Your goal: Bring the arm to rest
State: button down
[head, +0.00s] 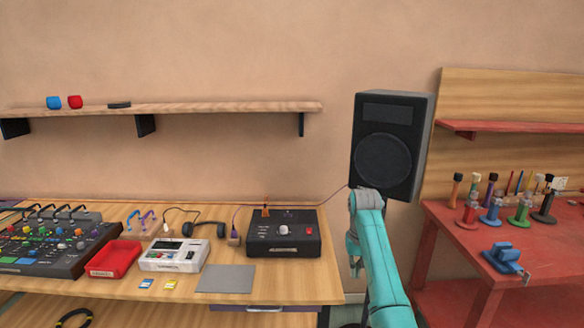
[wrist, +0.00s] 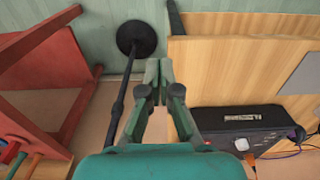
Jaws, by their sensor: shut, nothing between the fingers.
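My gripper (wrist: 158,72) shows in the wrist view with its two fingertips together and nothing between them. It points down into the gap between the wooden desk (wrist: 215,65) and the red table (wrist: 38,65). In the head view my teal arm rises at the right of centre, in front of the lower part of the black speaker (head: 383,145). My gripper cannot be made out clearly there. The black box with knobs (head: 283,243) sits at the desk's right end, and it also shows near the gripper in the wrist view (wrist: 240,118).
The speaker's stand has a round black base (wrist: 137,38) and a pole close beside my gripper. The desk holds a mixer (head: 55,245), a red tray (head: 115,259), a white device (head: 174,255) and a grey mat (head: 226,279). Coloured tools stand on the red table (head: 455,240).

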jog(key=s+f+t, duration=0.2)
jog(key=s+f, duration=0.3)
jog(key=f, duration=0.7)
jog(key=s+f+t, duration=0.1)
jog(key=s+f, duration=0.3)
jog(key=f, duration=0.9)
jog(key=s+f+t, duration=0.2)
jog(key=s+f, duration=0.4)
jog(key=s, duration=0.4)
jog(key=s+f+t, duration=0.2)
jog(key=s+f, duration=0.3)
jog(key=s, duration=0.5)
jog(key=s+r+t, duration=0.2)
jog(key=s+r, duration=0.1)
jog(key=s, duration=0.8)
jog(key=s+r+t, duration=0.1)
jog(key=s+r, duration=0.2)
jog(key=s, duration=0.7)
jog(key=s+r+t, duration=0.2)
jog(key=s+r, duration=0.6)
jog(key=r, duration=0.3)
jog(key=s+r+t, duration=0.2)
jog(key=s+r, duration=0.6)
jog(key=r, duration=0.4)
jog(key=shift+s+r, duration=0.15)
jog(key=shift+s, duration=0.2)
